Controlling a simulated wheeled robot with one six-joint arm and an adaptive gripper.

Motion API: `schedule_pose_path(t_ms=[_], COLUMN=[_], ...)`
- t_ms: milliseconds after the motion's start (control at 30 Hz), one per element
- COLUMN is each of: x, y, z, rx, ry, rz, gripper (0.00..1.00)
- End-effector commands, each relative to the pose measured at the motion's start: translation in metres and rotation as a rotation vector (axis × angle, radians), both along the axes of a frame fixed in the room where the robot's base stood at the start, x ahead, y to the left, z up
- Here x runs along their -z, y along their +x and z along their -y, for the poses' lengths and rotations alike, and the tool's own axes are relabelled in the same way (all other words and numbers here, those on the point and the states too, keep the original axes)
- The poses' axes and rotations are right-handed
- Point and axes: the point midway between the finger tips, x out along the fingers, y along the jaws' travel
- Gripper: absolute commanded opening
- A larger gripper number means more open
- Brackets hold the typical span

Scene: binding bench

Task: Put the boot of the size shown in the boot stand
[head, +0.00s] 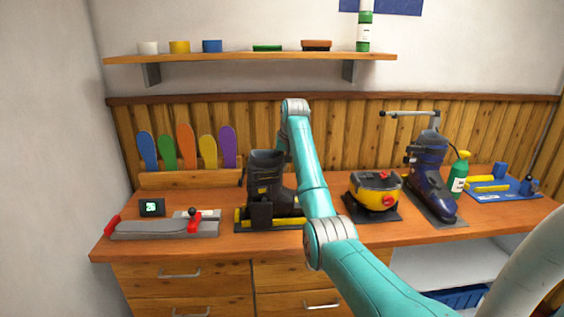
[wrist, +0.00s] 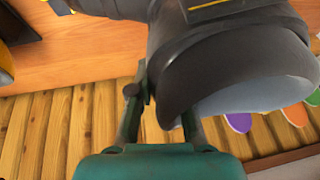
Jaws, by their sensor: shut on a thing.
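A black boot (head: 268,172) stands upright at the bench's left middle, over a low black and yellow holder (head: 240,220). I cannot tell if its sole rests in the holder. My gripper is hidden behind my arm in the head view. In the wrist view my gripper (wrist: 165,105) is shut on the upper cuff of this boot (wrist: 235,75). A second boot, dark blue-purple (head: 430,165), stands on a dark plate at the right, beside a metal post with a crossbar (head: 405,114). A small display (head: 152,207) shows a green number, perhaps 26 or 28.
A grey rail with red parts (head: 165,228) lies front left. Coloured paddles (head: 185,148) stand behind. A yellow and black device (head: 376,190) sits right of my arm. A green bottle (head: 459,176) and blue-yellow tool (head: 500,186) are far right. A shelf (head: 250,57) hangs above.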

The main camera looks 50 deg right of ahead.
Motion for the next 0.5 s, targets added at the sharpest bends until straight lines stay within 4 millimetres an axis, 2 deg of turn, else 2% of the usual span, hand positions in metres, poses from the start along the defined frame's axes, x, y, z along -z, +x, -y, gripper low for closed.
schedule_pose_path(t_ms=[100, 133, 233, 500], x=[-0.0008, -0.0008, -0.0005, 0.0033], y=[0.0004, 0.0005, 0.0005, -0.0004], z=[0.0004, 0.0004, 0.0002, -0.0004], rx=[0.000, 0.000, 0.000, 0.000], ry=[-0.003, -0.003, -0.002, 0.002], rz=[0.004, 0.004, 0.003, -0.003], gripper=[0.00, 0.22, 0.47, 0.47])
